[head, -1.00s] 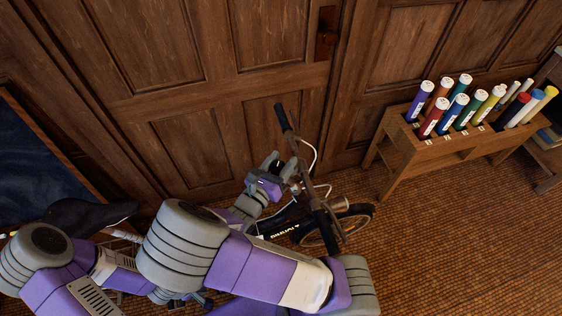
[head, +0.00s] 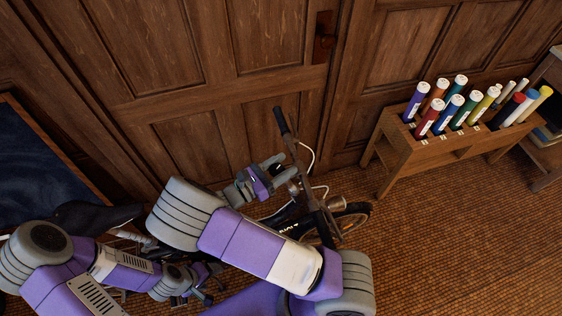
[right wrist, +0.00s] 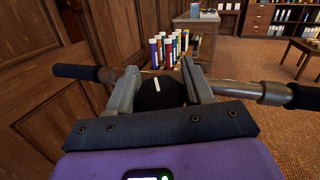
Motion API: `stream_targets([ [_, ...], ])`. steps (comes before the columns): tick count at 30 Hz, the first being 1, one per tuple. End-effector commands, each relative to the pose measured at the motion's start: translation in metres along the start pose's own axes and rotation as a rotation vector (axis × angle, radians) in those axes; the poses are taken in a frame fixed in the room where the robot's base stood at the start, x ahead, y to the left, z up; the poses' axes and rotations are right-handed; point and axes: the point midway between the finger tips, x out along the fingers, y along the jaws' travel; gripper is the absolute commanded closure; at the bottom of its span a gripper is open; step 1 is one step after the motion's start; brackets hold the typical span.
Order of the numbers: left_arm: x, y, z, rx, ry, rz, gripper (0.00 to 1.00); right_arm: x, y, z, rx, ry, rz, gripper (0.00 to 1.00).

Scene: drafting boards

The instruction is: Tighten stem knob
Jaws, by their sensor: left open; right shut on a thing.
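The bicycle stands by the panelled door, with its handlebar (head: 300,168) upright in the head view and running across the right wrist view (right wrist: 240,89). The stem knob (right wrist: 158,95) is dark and round, with a short white mark on top. My right gripper (right wrist: 160,88) is shut on the knob, one finger on each side. In the head view my right gripper (head: 276,172) is at the middle of the handlebar and the knob is hidden there. My left gripper (head: 206,282) is open, low by the bicycle's frame and partly hidden behind my right arm.
A wooden rack (head: 405,148) with several coloured tubes stands at the right by the wall. The black saddle (head: 90,216) is at the left, near a dark board (head: 38,165). The tiled floor (head: 450,240) at the right is clear.

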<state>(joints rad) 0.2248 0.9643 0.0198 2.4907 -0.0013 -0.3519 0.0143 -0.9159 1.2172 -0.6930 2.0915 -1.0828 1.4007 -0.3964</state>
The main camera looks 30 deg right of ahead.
Motion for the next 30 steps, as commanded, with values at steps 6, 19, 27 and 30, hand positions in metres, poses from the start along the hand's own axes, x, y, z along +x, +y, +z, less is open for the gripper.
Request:
stream_targets([
  [6,-0.0073,0.0027,0.0004,0.0,0.0,0.0,0.28,0.0001,-0.003,-0.0004,0.048,0.003,-0.192,0.79],
  [19,-0.01,0.0037,0.0005,0.0,0.0,0.0,0.28,-0.0016,-0.0072,-0.0012,0.111,0.002,-0.434,0.79],
  [27,-0.0104,0.0039,0.0005,0.0,0.0,0.0,0.28,-0.0023,-0.0082,-0.0011,0.125,0.001,-0.482,0.79],
  [30,-0.0104,0.0039,0.0005,0.0,0.0,0.0,0.28,-0.0023,-0.0084,-0.001,0.126,0.0,-0.486,0.79],
])
